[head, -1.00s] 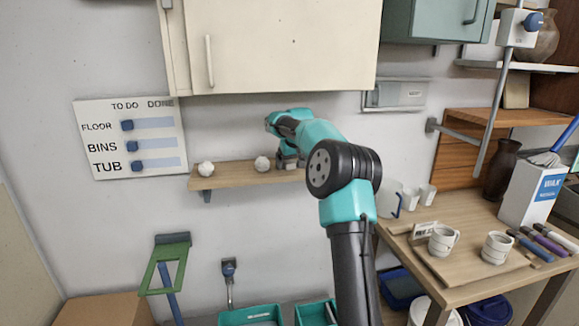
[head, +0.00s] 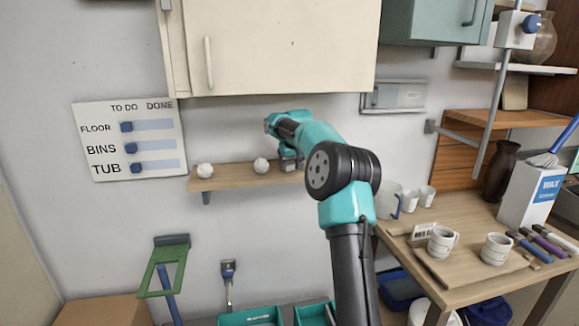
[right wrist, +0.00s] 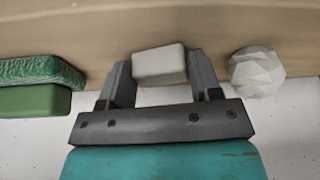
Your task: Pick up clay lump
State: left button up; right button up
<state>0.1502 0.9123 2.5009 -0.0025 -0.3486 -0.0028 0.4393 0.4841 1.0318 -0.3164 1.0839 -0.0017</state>
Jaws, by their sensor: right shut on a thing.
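My right gripper (right wrist: 160,72) is shut on a small pale rectangular block (right wrist: 159,64) in the right wrist view, with one finger on each side of it. In the head view the gripper (head: 289,164) is low at the wooden shelf (head: 235,178), and the block is mostly hidden. A white faceted lump (right wrist: 257,71) lies beside the right-hand finger in the wrist view, apart from it. In the head view this lump (head: 261,165) sits just left of the gripper. Another white lump (head: 204,170) sits farther left on the shelf. My left gripper is not in view.
A green block with a rough top (right wrist: 38,85) lies left of the fingers in the wrist view. A cream cabinet (head: 280,45) hangs above the shelf. A table (head: 395,235) with cups stands at right. Shelf space between the two lumps is clear.

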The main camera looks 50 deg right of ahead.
aim_at(288, 163)
jog(key=shift+r, duration=0.15)
jog(key=shift+r, duration=1.65)
jog(key=s+a+r, duration=0.1)
jog(key=s+a, duration=0.9)
jog(key=a, duration=0.2)
jog(key=shift+s+r, duration=0.2)
jog(key=shift+s, duration=0.05)
